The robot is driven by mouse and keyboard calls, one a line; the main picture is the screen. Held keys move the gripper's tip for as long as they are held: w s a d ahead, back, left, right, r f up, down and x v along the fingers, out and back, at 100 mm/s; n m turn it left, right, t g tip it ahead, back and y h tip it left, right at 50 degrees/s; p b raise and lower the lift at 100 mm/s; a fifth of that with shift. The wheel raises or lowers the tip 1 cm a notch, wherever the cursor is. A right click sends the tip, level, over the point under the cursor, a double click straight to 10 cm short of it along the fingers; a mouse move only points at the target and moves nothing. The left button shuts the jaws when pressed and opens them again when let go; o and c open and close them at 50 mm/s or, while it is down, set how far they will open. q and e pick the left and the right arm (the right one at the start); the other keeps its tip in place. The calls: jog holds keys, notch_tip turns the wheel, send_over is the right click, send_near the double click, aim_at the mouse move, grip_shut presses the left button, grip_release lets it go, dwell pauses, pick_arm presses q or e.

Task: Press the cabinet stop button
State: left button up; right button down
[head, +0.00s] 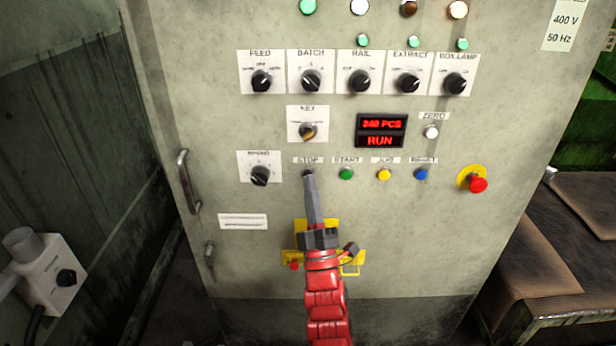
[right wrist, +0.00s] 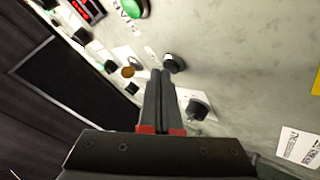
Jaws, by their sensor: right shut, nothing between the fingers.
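The cabinet (head: 230,120) has a panel with a row of push buttons. The dark stop button (head: 307,173) is under the STOP label, at the left end of that row, and is partly covered by my fingertips in the head view. My right gripper (head: 310,181) is shut and empty, its fingers pointing at the button. In the right wrist view the black stop button (right wrist: 174,63) is just beside the shut fingertips (right wrist: 160,73); I cannot tell whether they touch. The display (head: 380,132) reads 240 PCS and RUN. My left gripper is not in view.
Green start (head: 346,174), yellow (head: 384,174) and blue (head: 421,174) buttons sit to the right, then a red emergency button (head: 478,184). A rotary knob (head: 260,175) is left of STOP and a key switch (head: 308,131) above. A door handle (head: 188,182) sticks out at left.

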jog(key=shift+w, duration=0.25)
jog(key=shift+s, duration=0.1)
dwell(0.5)
jog(key=shift+s, duration=0.7)
jog(key=shift+s, duration=0.1)
jog(key=s+p, duration=0.2)
jog(key=s, duration=0.3)
dwell(0.5)
